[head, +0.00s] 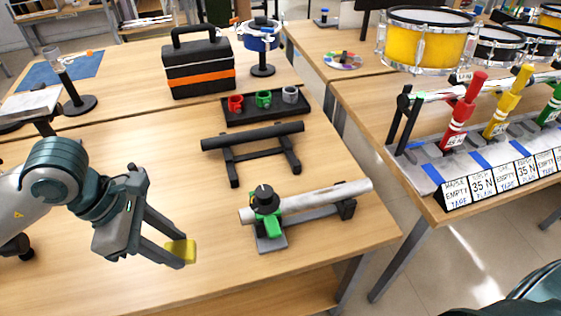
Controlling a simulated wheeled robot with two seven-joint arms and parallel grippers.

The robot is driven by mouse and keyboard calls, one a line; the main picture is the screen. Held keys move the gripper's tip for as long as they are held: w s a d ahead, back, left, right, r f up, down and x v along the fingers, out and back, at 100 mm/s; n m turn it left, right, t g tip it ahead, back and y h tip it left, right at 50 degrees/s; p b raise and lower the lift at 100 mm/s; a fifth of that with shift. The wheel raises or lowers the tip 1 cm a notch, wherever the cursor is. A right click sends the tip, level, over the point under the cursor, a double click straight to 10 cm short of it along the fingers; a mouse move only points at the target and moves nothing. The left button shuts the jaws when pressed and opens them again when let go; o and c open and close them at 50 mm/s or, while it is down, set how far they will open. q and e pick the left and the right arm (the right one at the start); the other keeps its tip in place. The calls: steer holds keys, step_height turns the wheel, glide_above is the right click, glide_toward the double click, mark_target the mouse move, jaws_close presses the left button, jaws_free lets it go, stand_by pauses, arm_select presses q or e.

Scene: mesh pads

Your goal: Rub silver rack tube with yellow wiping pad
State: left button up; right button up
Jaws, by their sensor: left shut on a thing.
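The silver rack tube (318,200) lies nearly level on a low dark stand near the table's right front edge. A green clamp (266,205) with a black knob sits around its left end. My left gripper (178,251) is shut on the yellow wiping pad (182,251) and holds it to the left of the tube and clamp, apart from both. The pad shows as a small yellow block at the fingertips; part of it is hidden by the fingers. My right gripper is not in view; only a dark piece of my body shows at the lower right corner.
A black tube on a stand (253,136) stands behind the silver tube. Behind it are a black tray (267,105) with coloured cups and a black toolbox (198,63). A second table (450,205) stands to the right across a gap. The table's front left is clear.

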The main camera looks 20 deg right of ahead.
arm_select(q)
steer(key=shift+w+a+f+m+g, duration=0.2)
steer(key=shift+a+f+m+g, duration=0.1)
steer(key=shift+a+m, duration=0.25)
steer(key=w+a+f+m+g+y, duration=0.1)
steer(key=w+a+m+g+y, duration=0.2)
steer(key=a+m, duration=0.7)
steer(key=m+y, duration=0.1)
steer(key=m, duration=0.4)
steer(key=shift+w+a+f, duration=0.2)
steer(key=shift+w+a, duration=0.1)
steer(key=shift+a, duration=0.1)
steer(key=shift+s, duration=0.1)
